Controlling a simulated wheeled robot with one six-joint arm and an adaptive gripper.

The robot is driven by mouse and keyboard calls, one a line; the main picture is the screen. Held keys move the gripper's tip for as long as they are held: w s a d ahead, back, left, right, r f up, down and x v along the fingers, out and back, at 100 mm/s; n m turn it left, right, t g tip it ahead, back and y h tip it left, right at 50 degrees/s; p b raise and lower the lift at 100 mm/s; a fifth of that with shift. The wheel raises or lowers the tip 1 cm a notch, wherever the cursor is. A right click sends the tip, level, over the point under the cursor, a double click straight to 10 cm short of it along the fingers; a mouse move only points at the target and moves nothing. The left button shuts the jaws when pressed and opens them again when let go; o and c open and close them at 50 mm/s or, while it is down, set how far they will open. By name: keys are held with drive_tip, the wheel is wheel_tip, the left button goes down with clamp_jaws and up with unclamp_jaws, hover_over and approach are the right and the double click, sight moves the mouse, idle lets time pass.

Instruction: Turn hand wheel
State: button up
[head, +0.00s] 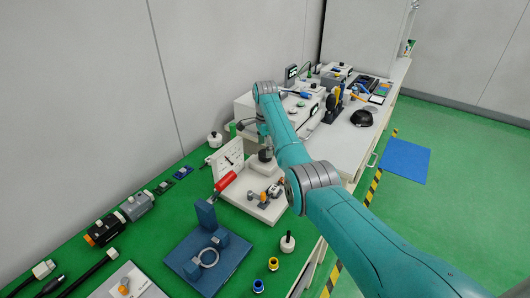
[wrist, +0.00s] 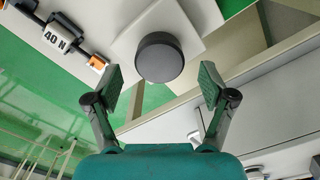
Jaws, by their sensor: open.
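A dark round knob (wrist: 160,57), which looks like the hand wheel, sits on a pale square plate in the wrist view. My gripper (wrist: 161,78) is open, with one finger on each side of the knob's lower edge in the picture. The fingers look apart from the knob; how high they are above it is hard to tell.
A part marked 40 N (wrist: 55,38) lies left of the knob. A red-handled tool (head: 225,181), a blue fixture with a ring (head: 205,215) and a black-topped white knob (head: 287,242) stand on the green bench.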

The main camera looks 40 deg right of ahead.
drive_tip(key=shift+f, duration=1.25)
drive_tip(key=c, duration=1.2)
drive_tip(key=shift+o, duration=0.2)
drive_tip(key=shift+n, duration=0.3)
